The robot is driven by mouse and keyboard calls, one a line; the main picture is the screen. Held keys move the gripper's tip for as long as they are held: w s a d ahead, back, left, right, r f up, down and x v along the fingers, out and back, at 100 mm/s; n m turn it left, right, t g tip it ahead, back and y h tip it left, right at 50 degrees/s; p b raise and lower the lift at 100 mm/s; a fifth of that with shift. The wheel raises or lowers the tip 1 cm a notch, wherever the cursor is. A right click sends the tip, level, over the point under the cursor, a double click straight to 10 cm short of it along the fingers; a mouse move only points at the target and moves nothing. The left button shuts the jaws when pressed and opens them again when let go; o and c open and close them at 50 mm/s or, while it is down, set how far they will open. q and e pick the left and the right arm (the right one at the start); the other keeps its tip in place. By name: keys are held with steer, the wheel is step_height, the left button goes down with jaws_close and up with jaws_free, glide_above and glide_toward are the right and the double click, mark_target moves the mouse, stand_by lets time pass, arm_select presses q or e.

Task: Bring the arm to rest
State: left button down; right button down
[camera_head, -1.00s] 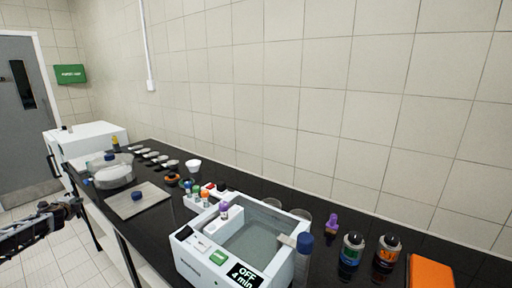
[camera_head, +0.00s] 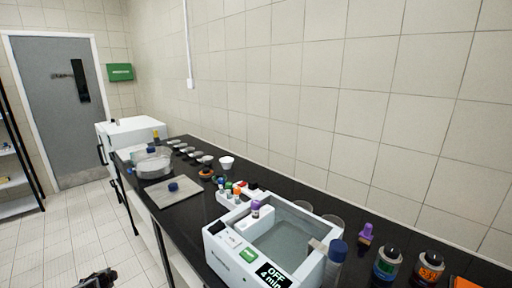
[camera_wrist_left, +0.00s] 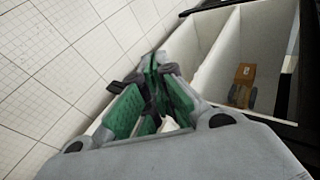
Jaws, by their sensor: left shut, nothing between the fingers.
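My left gripper (camera_head: 99,279) shows only in part at the bottom left of the head view, over the tiled floor and to the left of the black bench (camera_head: 184,214), apart from it. In the left wrist view my left gripper (camera_wrist_left: 160,62) has its green-padded fingers brought together at the tips, with nothing held between them. My right gripper is in neither view.
A water bath (camera_head: 252,226) reading OFF stands at the bench's front. A grey plate (camera_head: 160,197), a glass dish (camera_head: 152,167) and several small dishes lie beyond it. The left wrist view shows open white shelving (camera_wrist_left: 222,62) holding an orange-brown object (camera_wrist_left: 243,86). Floor at left is clear.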

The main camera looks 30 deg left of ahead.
arm_select(q)
steer(key=s+d+f+n+g+h, duration=0.1)
steer(key=s+d+f+h, duration=0.1)
steer(key=s+d+f, duration=0.8)
steer(key=s+d+f+n+g+h, duration=0.15)
steer(key=s+d+f, duration=0.25)
steer(key=d+f, duration=1.1)
steer(key=s+d+f+h, duration=0.1)
steer(key=s+d+f, duration=0.1)
steer(key=d, duration=1.1)
steer(key=s+d+f+h, duration=0.2)
steer(key=s+d+f, duration=0.1)
steer(key=d, duration=1)
steer(key=s+d+f+g+h, duration=0.1)
steer(key=s+d+f+h, duration=0.1)
steer(key=d, duration=1.1)
step_height(320, 180, down, 2)
steer(key=shift+s+d+f+n, duration=0.25)
steer(key=shift+s+d+n, duration=0.2)
steer(key=shift+s, duration=0.2)
